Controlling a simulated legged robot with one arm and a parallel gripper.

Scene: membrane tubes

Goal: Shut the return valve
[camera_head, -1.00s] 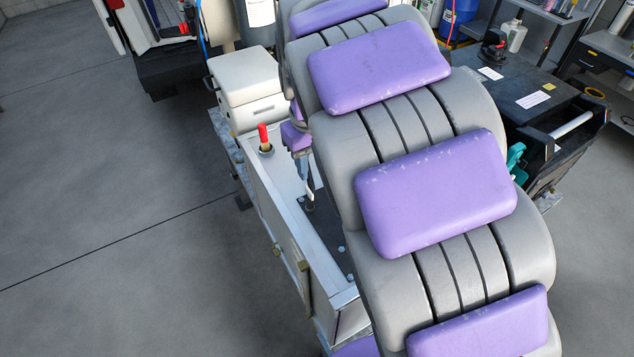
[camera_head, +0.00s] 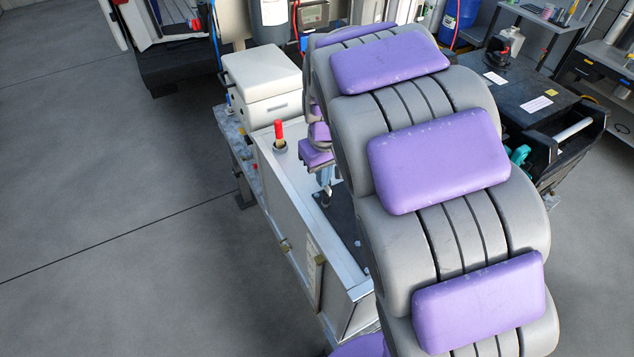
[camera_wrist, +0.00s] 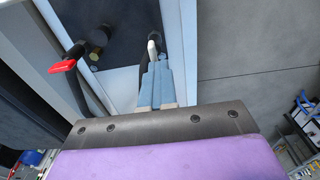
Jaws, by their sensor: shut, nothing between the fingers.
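A small white lever (camera_wrist: 152,48) on a dark fitting (camera_wrist: 153,35) shows in the wrist view, just past my fingertips. My gripper (camera_wrist: 158,62) has its blue-grey fingers together and empty. They are very close to the lever; I cannot tell whether they touch it. In the head view my gripper (camera_head: 325,178) points down at the fitting (camera_head: 326,202) on the cabinet top. A red lever (camera_wrist: 62,66) is to the left in the wrist view, near a black pipe. An upright red handle (camera_head: 279,130) stands on the cabinet top in the head view. No label identifies the return valve.
The pale metal cabinet (camera_head: 290,215) has a raised rim around its top. A white box (camera_head: 262,75) stands behind it. A black cart (camera_head: 540,110) is at the right. The grey floor (camera_head: 110,210) at left is clear. My arm hides part of the cabinet top.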

